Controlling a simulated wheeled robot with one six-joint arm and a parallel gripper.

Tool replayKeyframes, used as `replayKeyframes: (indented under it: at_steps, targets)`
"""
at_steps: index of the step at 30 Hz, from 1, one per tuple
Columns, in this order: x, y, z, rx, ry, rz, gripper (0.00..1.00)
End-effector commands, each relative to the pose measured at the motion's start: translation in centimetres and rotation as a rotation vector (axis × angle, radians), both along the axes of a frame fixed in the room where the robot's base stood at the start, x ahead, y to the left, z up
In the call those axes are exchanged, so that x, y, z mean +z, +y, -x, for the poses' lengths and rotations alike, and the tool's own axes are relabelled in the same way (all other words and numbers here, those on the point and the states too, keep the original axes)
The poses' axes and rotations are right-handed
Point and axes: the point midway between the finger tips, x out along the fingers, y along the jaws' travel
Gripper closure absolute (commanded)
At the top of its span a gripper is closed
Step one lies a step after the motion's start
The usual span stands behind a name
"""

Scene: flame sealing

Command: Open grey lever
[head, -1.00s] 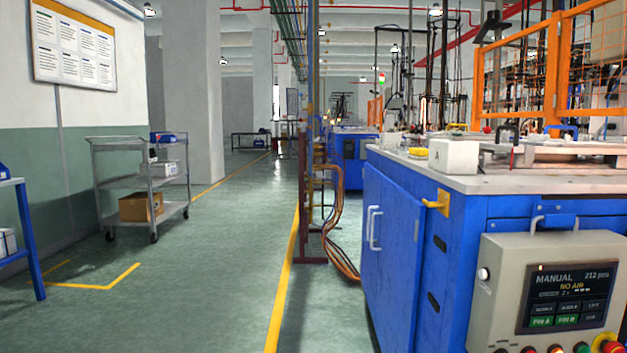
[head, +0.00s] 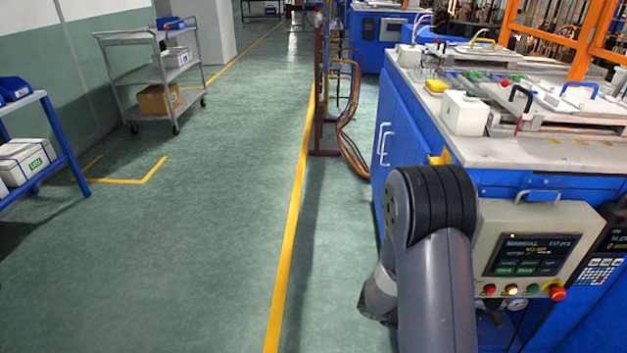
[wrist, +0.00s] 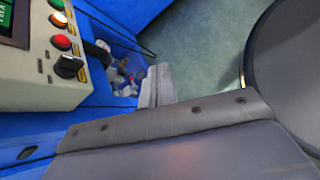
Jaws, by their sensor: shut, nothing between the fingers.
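I cannot pick out a grey lever for certain. In the wrist view, a dark recess (wrist: 120,70) in the blue cabinet, beside the control panel, holds small silvery and reddish fittings, too blurred to name. A dark handle-like part (wrist: 97,52) sticks out at the recess's upper left. My gripper (wrist: 157,75) shows with its grey fingers together and empty, in front of the recess's right side. It appears apart from the fittings. In the head view my arm hides part of the cabinet front, and the fingers cannot be made out.
The beige control panel (head: 535,255) has a screen and coloured buttons, and also fills the upper left of the wrist view (wrist: 40,75). A yellow bracket (head: 440,157) sits at the blue cabinet's corner. A grey trolley (head: 150,70) stands left; the green floor between is clear.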

Motion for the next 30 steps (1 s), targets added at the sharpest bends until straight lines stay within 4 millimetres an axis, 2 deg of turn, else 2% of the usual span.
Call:
replayKeyframes:
  at_steps: [1,3,6,10,15,30]
  targets:
    - [3.1,-0.8,-0.9,0.041,0.033,0.076,1.00]
    - [5.4,-1.7,-2.3,0.097,0.065,0.180,1.00]
    - [8.1,-2.6,-4.1,0.163,0.096,0.311,1.00]
    - [10.5,-3.0,-5.9,0.225,0.114,0.434,1.00]
    - [11.7,-3.1,-7.0,0.261,0.120,0.507,1.00]
    - [11.6,-3.1,-7.1,0.264,0.119,0.513,1.00]
